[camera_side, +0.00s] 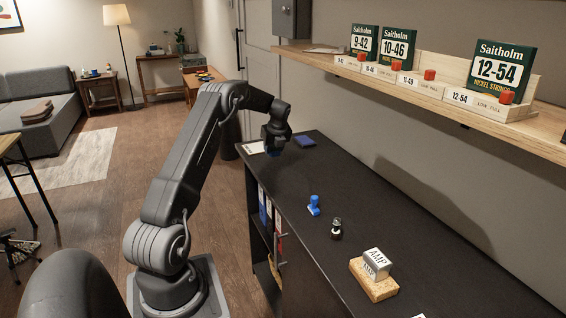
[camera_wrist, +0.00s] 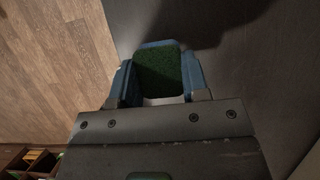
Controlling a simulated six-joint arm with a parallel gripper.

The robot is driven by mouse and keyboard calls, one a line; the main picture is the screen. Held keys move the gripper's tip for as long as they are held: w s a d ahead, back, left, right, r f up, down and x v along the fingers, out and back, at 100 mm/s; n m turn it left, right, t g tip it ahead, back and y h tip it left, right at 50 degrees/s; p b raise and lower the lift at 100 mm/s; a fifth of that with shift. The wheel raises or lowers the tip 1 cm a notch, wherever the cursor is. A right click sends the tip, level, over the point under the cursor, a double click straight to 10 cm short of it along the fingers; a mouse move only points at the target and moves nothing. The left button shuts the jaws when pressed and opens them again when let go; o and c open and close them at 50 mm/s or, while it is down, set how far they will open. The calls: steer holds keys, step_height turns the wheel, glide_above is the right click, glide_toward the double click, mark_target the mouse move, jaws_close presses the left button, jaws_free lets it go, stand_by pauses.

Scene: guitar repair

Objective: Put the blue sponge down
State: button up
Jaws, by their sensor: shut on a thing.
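My gripper (camera_side: 274,138) is over the far end of the dark counter (camera_side: 350,215). In the wrist view, the sponge (camera_wrist: 158,70) shows a dark green face with a blue edge, between the two fingers of my gripper (camera_wrist: 158,84). I cannot tell whether its underside touches the counter.
A shelf (camera_side: 420,95) with string boxes overhangs the counter.

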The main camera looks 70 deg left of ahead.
mark_target(282, 167)
steer(key=w+f, duration=0.2)
steer(key=w, duration=0.1)
steer(key=shift+w+d+f, duration=0.15)
steer(key=shift+w+d, duration=0.05)
steer(key=shift+d, duration=0.2)
steer(key=shift+f, duration=1.9)
steer(key=shift+f, duration=0.15)
steer(key=o, duration=0.9)
